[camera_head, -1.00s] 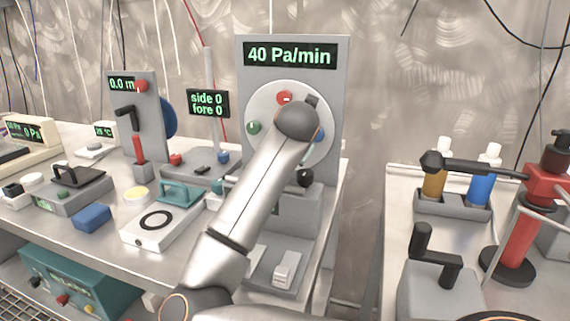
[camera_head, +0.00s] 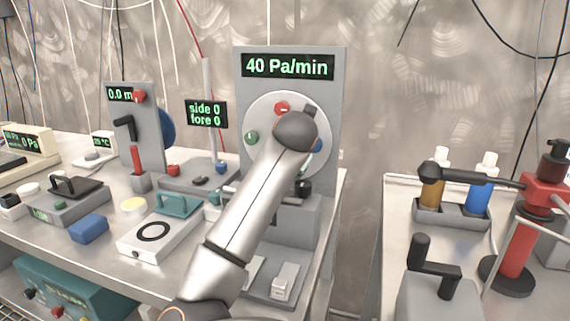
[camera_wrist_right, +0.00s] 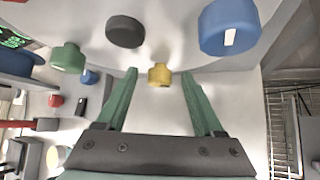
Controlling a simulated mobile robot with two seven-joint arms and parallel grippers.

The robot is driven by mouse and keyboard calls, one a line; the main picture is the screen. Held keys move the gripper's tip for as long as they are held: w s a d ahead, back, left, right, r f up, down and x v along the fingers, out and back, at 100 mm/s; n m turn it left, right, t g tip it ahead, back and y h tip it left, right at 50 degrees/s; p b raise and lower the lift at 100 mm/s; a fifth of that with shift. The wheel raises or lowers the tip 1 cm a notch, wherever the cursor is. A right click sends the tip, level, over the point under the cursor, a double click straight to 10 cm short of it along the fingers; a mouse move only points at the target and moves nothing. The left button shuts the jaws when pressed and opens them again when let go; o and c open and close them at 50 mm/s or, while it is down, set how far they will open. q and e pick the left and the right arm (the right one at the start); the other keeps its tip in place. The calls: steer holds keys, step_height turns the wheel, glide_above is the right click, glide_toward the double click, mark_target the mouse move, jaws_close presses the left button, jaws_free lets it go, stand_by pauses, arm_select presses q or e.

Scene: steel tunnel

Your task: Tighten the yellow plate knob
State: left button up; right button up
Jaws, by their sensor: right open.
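The yellow knob (camera_wrist_right: 159,75) is small and sits near the lower edge of the pale round plate (camera_wrist_right: 175,45) in the right wrist view. My right gripper (camera_wrist_right: 158,74) is open, with one green finger on each side of the knob and a visible gap to both. I cannot tell how deep the knob lies between the fingertips. In the head view my right arm covers the middle of the plate (camera_head: 258,108) and hides the yellow knob and the gripper. My left gripper is out of view.
Other knobs on the plate are red (camera_head: 282,108), green (camera_head: 251,137), blue (camera_wrist_right: 229,27) and black (camera_wrist_right: 125,31). The panel above reads 40 Pa/min (camera_head: 287,66). A bench with a red post (camera_head: 517,245) and bottles (camera_head: 481,182) stands at right, across a gap.

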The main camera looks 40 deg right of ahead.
steer(key=p+v, duration=0.1)
steer(key=v, duration=1.1)
steer(key=shift+a, duration=0.1)
